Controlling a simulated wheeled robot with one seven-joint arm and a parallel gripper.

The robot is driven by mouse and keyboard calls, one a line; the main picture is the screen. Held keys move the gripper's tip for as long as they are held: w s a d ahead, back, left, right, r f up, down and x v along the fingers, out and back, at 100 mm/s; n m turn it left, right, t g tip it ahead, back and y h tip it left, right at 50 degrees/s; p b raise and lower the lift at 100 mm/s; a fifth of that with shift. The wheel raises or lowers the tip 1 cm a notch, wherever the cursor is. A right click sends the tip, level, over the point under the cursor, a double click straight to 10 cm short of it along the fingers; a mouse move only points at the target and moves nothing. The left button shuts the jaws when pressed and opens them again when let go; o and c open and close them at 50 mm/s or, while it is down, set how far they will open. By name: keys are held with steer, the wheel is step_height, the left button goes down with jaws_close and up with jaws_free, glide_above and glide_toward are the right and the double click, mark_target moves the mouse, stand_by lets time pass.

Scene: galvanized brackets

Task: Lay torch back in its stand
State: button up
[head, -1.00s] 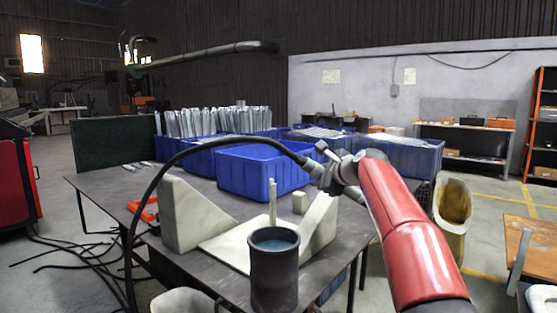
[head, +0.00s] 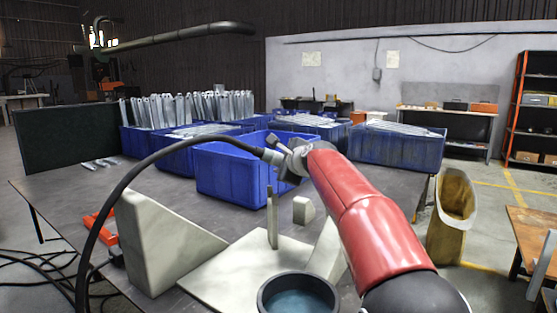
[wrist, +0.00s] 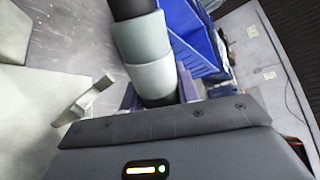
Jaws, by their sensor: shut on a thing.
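My gripper (head: 287,158) is at the end of my red arm, above the table and in front of the blue crates. It is shut on the torch (head: 271,155), from which a black cable loops left and down. In the wrist view the torch (wrist: 143,47) is a cylinder with black and grey bands, passing between the jaws (wrist: 160,98); its far end is hidden. A pale stand-like fixture (head: 235,272) lies on the table, with a tall side plate, a thin upright post and a small block. The torch is apart from it, beyond and above.
A dark round pot (head: 298,300) with bluish contents stands in front of the fixture. Blue crates (head: 240,178) with metal brackets fill the table's back. An orange tool (head: 100,230) lies at left. A yellowish bin (head: 452,215) stands right of the table.

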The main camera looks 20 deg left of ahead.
step_height(320, 180, down, 9)
steer(key=b, duration=0.6)
steer(key=shift+r, duration=0.2)
steer(key=shift+s+f, duration=0.1)
steer(key=shift+f, duration=0.2)
stand_by(0.6)
steer(key=o, duration=1)
steer(key=shift+o, duration=0.3)
steer(key=shift+f, duration=0.1)
steer(key=shift+s+d, duration=0.1)
steer(key=shift+d, duration=0.05)
steer(key=b+v, duration=0.1)
steer(key=v, duration=0.6)
steer(key=shift+s+d+r+b, duration=0.2)
steer(key=shift+s+b, duration=0.05)
steer(key=shift+b, duration=0.05)
